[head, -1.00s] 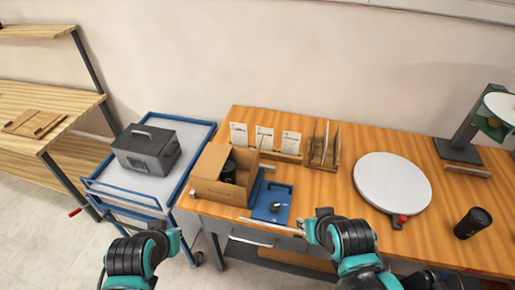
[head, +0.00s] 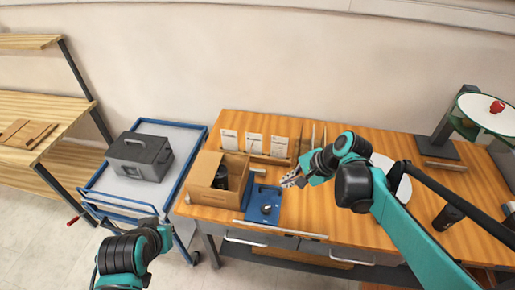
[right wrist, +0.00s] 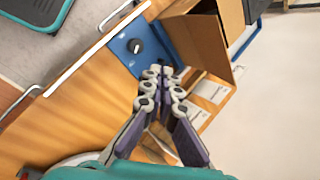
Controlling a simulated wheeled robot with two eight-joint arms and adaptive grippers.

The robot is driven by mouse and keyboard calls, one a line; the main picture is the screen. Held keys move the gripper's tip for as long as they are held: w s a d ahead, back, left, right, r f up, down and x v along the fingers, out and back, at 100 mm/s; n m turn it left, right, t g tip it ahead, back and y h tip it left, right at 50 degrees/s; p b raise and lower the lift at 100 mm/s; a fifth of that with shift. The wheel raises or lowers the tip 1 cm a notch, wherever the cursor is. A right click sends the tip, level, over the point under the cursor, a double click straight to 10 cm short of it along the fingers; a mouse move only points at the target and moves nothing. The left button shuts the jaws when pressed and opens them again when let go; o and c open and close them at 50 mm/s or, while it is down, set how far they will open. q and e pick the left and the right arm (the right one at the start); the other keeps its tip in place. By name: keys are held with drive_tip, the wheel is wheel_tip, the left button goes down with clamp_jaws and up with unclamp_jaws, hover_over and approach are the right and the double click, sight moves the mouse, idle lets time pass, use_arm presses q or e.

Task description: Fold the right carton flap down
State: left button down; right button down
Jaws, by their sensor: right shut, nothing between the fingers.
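The open brown carton (head: 205,195) stands near the left end of the wooden bench, with a dark cylinder (head: 221,178) inside. Its right flap (head: 247,188) shows as a narrow brown strip along the right side, raised rather than lying over the opening. In the right wrist view a broad brown carton panel (right wrist: 198,45) stands just beyond the fingers. My right gripper (head: 288,182) is shut and empty, to the right of the carton and apart from it; its fingertips also show in the right wrist view (right wrist: 166,72).
A blue plate with a dark knob (head: 264,206) lies between the carton and my right gripper. White cards (head: 254,143) stand in a wooden holder behind. A blue cart (head: 189,166) with a grey toolbox (head: 140,156) is left. A black cup (head: 447,217) stands at right.

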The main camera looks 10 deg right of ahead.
drive_tip(key=w+d+r+m+y+p, duration=0.3)
drive_tip(key=w+d+m+y+p, duration=0.15)
drive_tip(key=w+m, duration=0.4)
drive_tip(key=w+a+f, duration=0.2)
drive_tip(key=a, duration=0.3)
drive_tip(key=w+a+f+b, duration=0.1)
drive_tip(key=w+a+f, duration=0.1)
drive_tip(key=a, duration=0.4)
drive_tip(key=shift+a+f+y, duration=0.3)
drive_tip(key=shift+f+y, duration=0.05)
drive_tip(key=shift+f, duration=0.2)
drive_tip(key=shift+a+r+g, duration=0.1)
drive_tip(key=shift+g, duration=0.2)
drive_tip(key=shift+a+r+h, duration=0.15)
drive_tip(key=shift+a+h, duration=0.1)
drive_tip(key=shift+h, duration=0.15)
